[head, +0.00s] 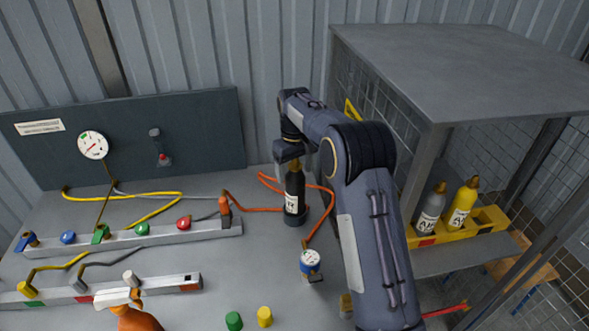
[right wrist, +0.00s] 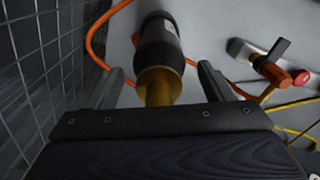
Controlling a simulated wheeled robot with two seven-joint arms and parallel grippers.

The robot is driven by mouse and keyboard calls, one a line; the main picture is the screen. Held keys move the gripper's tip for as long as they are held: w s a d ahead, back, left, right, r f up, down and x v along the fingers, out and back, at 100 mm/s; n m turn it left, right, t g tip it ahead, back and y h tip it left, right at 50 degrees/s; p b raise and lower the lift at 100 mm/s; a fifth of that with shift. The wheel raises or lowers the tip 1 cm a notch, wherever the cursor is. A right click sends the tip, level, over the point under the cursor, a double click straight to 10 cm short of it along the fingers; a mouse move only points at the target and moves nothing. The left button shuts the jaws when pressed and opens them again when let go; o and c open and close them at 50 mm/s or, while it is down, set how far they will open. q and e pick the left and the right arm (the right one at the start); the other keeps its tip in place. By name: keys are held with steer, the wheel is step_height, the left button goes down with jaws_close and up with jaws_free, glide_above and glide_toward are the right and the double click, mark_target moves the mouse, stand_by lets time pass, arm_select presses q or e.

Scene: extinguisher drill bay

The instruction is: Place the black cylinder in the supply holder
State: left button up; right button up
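The black cylinder (head: 294,190) has a white label and a brass-coloured neck. It stands upright on the grey bench, its foot in a dark round base (head: 295,218). My right gripper (head: 289,160) is at its top. In the right wrist view the fingers are spread on either side of the brass neck (right wrist: 160,88), with gaps to it; the dark body (right wrist: 160,45) lies beyond. A yellow holder (head: 485,228) in the cage carries a grey cylinder (head: 430,210) and a yellow cylinder (head: 461,206); its right end looks empty. I cannot tell which holder is the supply one. My left gripper is not in view.
The mesh cage (head: 437,150), with a solid roof and posts, stands right of my right arm. An orange hose (head: 262,209) runs around the cylinder. A small gauge (head: 310,262) stands in front. Valve rails (head: 130,240) and an orange bottle (head: 135,318) are at left.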

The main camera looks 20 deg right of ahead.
step_height(320, 180, up, 12)
steer(key=shift+p, duration=0.35)
steer(key=shift+s+d+r, duration=0.2)
steer(key=shift+s+r, duration=0.05)
steer(key=shift+r, duration=0.05)
steer(key=s+r+m+t+y, duration=0.1)
steer(key=s+r+y, duration=0.1)
steer(key=s, duration=0.6)
steer(key=s+r+m+t+y, duration=0.1)
steer(key=s+r+t, duration=0.15)
steer(key=s, duration=0.65)
steer(key=s+a+f+t, duration=0.1)
steer(key=s+a+f, duration=0.3)
steer(key=s, duration=0.6)
steer(key=s+a+f+m+t, duration=0.1)
steer(key=s+a+f, duration=0.4)
steer(key=s, duration=0.5)
steer(key=shift+s+a+f+y, duration=0.15)
steer(key=shift+s+f+y, duration=0.05)
steer(key=shift+f+y, duration=0.25)
